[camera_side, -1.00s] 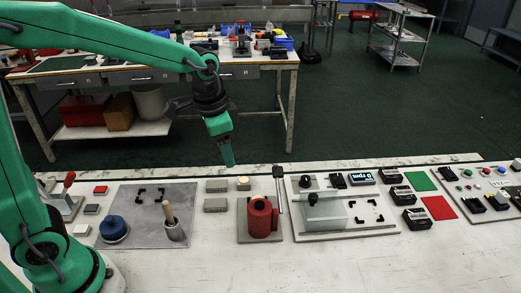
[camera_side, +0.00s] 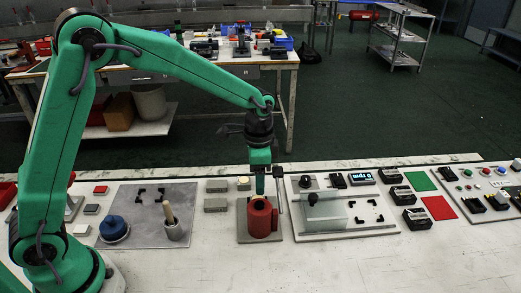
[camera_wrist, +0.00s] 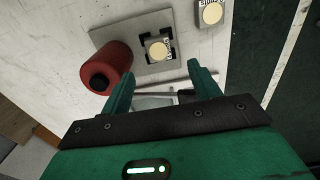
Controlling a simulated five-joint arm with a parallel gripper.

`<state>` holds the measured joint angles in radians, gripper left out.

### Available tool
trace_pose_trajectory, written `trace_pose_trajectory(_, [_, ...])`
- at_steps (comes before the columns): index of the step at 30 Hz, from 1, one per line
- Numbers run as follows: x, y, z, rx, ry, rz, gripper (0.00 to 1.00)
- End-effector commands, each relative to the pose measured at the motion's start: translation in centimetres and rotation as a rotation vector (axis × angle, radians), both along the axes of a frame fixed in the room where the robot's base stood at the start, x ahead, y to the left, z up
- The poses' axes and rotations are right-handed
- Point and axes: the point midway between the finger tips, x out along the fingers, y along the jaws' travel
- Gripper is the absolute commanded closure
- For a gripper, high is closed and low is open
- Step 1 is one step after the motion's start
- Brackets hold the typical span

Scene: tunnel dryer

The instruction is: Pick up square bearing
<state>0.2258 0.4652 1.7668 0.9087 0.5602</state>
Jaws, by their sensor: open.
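A square block with a round cream centre (camera_wrist: 158,50), seemingly the square bearing, sits between black corner marks on a grey plate (camera_wrist: 134,69) in the wrist view. It is beside a red cylinder (camera_wrist: 106,68). In the side view I cannot make out this block behind the red cylinder (camera_side: 259,219) and my gripper (camera_side: 260,192). My gripper (camera_wrist: 161,78) is open and empty; the block lies beyond its fingertips in the wrist view, apart from them. A similar labelled block with a cream disc (camera_wrist: 211,13) lies off the plate, also in the side view (camera_side: 243,183).
A thin upright post (camera_side: 279,190) stands close right of my gripper. Further right is a plate with a clear box (camera_side: 326,212). Grey blocks (camera_side: 215,205) lie to the left. A grey mat (camera_side: 149,226) carries a blue round part and a wooden-handled tool.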

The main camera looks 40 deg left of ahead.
Motion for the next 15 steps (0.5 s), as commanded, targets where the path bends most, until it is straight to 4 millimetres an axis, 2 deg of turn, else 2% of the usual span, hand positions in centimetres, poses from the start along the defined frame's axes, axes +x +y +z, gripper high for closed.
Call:
trace_pose_trajectory(7, [-0.1, 0.0, -2.0, 0.001, 0.004, 0.001, 0.38])
trace_pose_trajectory(15, [-0.1, 0.0, -2.4, 0.001, 0.002, 0.001, 0.38])
